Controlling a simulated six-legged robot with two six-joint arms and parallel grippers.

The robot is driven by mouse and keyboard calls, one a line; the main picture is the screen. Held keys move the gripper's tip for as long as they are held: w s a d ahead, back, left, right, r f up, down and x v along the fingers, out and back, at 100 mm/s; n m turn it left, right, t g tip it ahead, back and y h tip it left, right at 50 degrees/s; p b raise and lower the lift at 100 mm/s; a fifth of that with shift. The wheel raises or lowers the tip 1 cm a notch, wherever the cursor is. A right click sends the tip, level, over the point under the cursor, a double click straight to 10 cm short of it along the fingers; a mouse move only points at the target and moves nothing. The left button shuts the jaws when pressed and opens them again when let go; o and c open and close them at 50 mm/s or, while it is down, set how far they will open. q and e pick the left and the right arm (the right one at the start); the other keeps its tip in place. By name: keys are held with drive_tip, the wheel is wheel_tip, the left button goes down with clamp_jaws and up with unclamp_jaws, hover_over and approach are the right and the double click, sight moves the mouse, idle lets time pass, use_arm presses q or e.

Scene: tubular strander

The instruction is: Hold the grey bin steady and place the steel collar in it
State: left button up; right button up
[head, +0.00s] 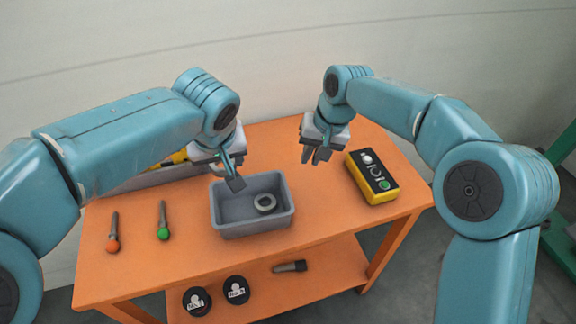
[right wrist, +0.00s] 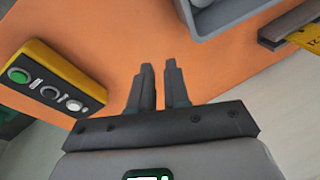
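The grey bin (head: 252,226) stands on the orange table, and its corner shows in the right wrist view (right wrist: 236,18). My right gripper (head: 315,155) is above the table behind and right of the bin. Its fingers (right wrist: 160,88) are slightly apart with nothing between them.
A yellow-and-black button box (head: 372,178) is at the right. An orange-ended tool (head: 113,232) and a green-ended tool (head: 163,221) lie left. A grey tray (head: 150,178) is behind my left arm. Two black discs (head: 236,290) and a dark cylinder (head: 290,266) are on the lower shelf.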

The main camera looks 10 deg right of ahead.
drive_tip(key=s+a+r+n+g+h, duration=0.2)
drive_tip(key=s+a+n, duration=0.1)
drive_tip(key=s+a, duration=0.25)
approach(285, 209)
wheel_tip(285, 209, down, 7)
drive_tip(key=shift+a+f, duration=0.1)
clamp_jaws()
